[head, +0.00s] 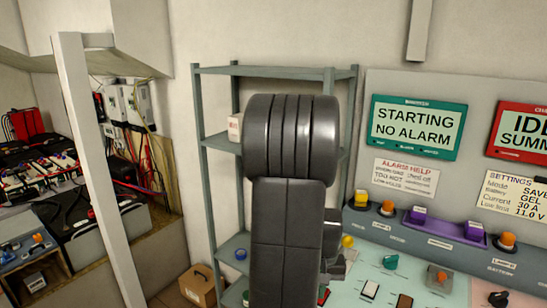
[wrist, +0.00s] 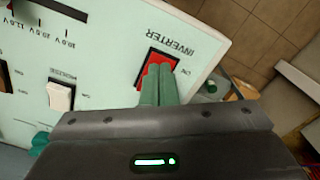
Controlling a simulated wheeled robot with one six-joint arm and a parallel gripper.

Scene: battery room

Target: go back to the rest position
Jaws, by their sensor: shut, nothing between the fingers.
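My gripper (wrist: 158,74) shows in the wrist view as two green fingers pressed together with nothing between them. Its fingertips overlap a red rocker switch (wrist: 150,70) in a dark frame, beside the label INVERTER, on a pale control panel (wrist: 110,40). I cannot tell whether the fingertips touch the switch. In the head view my dark arm rises in the middle and hides most of the gripper. The pale panel (head: 385,267) lies at the lower right there.
A grey-green shelf rack (head: 200,170) stands behind my arm. The panel carries a white rocker (wrist: 60,97), knobs and coloured lamps. A screen reads STARTING NO ALARM (head: 418,126). A white post (head: 95,170) and battery bench are at left. A cardboard box (head: 198,286) stands low.

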